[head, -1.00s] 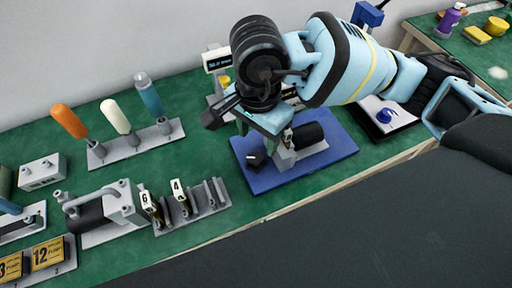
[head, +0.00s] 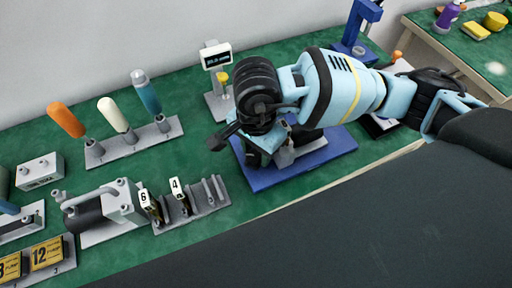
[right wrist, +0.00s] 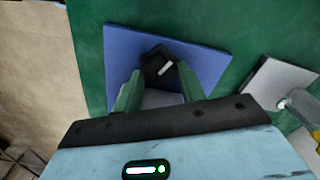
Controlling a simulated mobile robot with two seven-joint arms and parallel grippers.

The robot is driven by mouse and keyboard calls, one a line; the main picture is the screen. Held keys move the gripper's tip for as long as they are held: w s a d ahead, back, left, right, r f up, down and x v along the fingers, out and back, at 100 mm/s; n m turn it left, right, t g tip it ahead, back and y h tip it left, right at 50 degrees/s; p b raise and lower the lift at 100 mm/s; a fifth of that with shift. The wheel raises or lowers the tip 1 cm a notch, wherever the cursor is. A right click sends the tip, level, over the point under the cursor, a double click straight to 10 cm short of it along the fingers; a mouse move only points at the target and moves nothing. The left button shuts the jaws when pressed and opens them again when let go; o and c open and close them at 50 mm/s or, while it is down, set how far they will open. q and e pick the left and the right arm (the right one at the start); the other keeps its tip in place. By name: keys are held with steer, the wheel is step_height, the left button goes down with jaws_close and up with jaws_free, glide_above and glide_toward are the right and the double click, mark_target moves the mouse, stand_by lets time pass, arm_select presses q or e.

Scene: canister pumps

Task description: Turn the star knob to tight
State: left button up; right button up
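The black star knob (right wrist: 158,66), with a white mark on it, shows in the right wrist view over a blue mat (right wrist: 208,62). My right gripper (right wrist: 158,78) is open, with one finger on each side just short of the knob; I cannot tell whether they touch it. A grey part shows between the fingers below the knob. In the head view my right gripper (head: 268,157) is low over the blue mat (head: 335,150) and mostly hides the knob. A dark cylindrical pump body (head: 305,134) is partly visible behind it. My left gripper is not in view.
A display stand (head: 216,62) stands behind the mat. A rack of tools with coloured handles (head: 133,143) and a holder with numbered tags (head: 205,206) are to the left. A blue press-like stand (head: 355,28) is behind my right arm. Green table shows between them.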

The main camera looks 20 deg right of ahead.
steer(key=c, duration=0.6)
steer(key=shift+m, duration=0.4)
steer(key=m+p, duration=0.1)
steer(key=m, duration=0.3)
steer(key=shift+s+r+m, duration=0.1)
steer(key=shift+s+m, duration=0.05)
steer(key=shift+m, duration=0.15)
steer(key=m+p, duration=0.1)
steer(key=m, duration=0.2)
steer(key=shift+m, duration=0.4)
steer(key=shift+s+m+p, duration=0.1)
steer(key=shift+m+p, duration=0.2)
steer(key=shift+m, duration=0.2)
